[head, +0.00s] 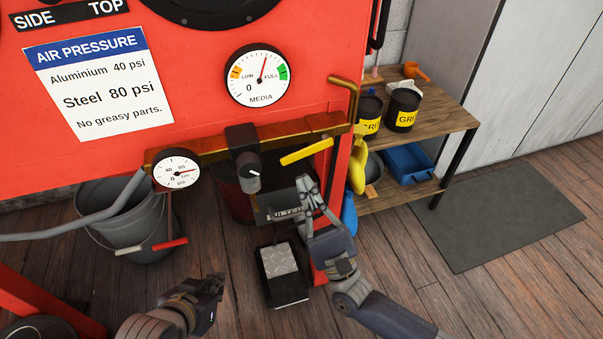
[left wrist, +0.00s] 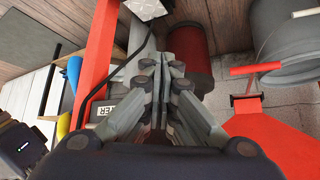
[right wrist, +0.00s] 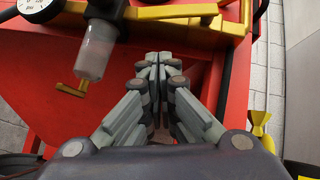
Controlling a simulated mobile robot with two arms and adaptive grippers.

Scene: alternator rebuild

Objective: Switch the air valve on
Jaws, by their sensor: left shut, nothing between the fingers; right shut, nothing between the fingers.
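The air valve's yellow lever (head: 306,152) is beside the brass pipe (head: 215,149) on the front of the red cabinet, and tilts up to the right. In the right wrist view a yellow lever (right wrist: 172,12) runs across above my fingers. My right gripper (head: 305,182) is shut and empty, just below the lever and apart from it; its closed fingertips also show in the right wrist view (right wrist: 158,62). My left gripper (head: 218,284) is shut and empty, low over the floor, well away from the valve.
A black regulator (head: 246,160) and a pressure gauge (head: 177,169) sit on the pipe left of the lever. A foot pedal (head: 284,275) is below. A wooden shelf (head: 440,122) stands at right.

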